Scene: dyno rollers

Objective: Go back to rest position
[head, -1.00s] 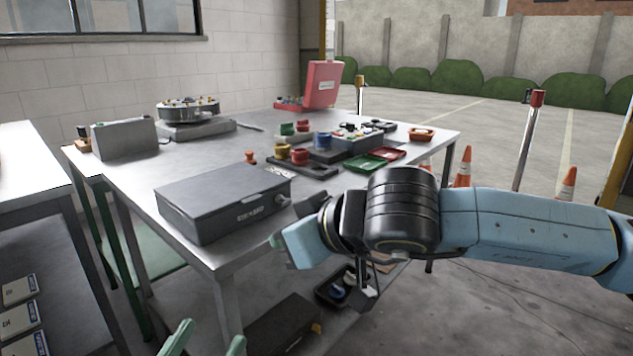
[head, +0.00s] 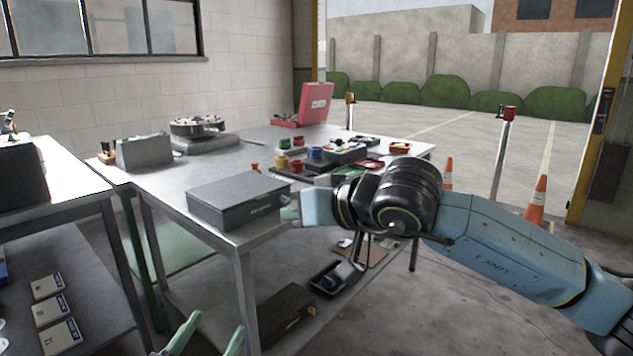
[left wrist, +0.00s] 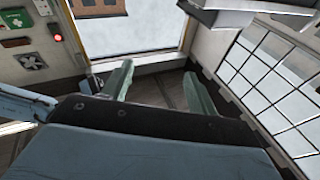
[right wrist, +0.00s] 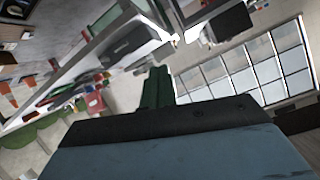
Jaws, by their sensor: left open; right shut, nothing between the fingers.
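My left gripper (head: 208,335) shows at the bottom edge of the head view as two pale green fingers, spread apart and empty. In the left wrist view (left wrist: 163,85) the fingers are also apart with only floor between them. My right arm comes in from the right, and its gripper (head: 290,213) points left, in front of the table's near right side in the picture. In the right wrist view its green fingers (right wrist: 157,85) are together with nothing between them. The right hand hides part of the table edge.
A metal table (head: 170,183) holds a dark grey case (head: 235,203), a red open case (head: 316,103) and several coloured parts. Another bench (head: 80,190) stands at left. Open floor lies at right, with orange cones (head: 536,200) and a post (head: 503,150).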

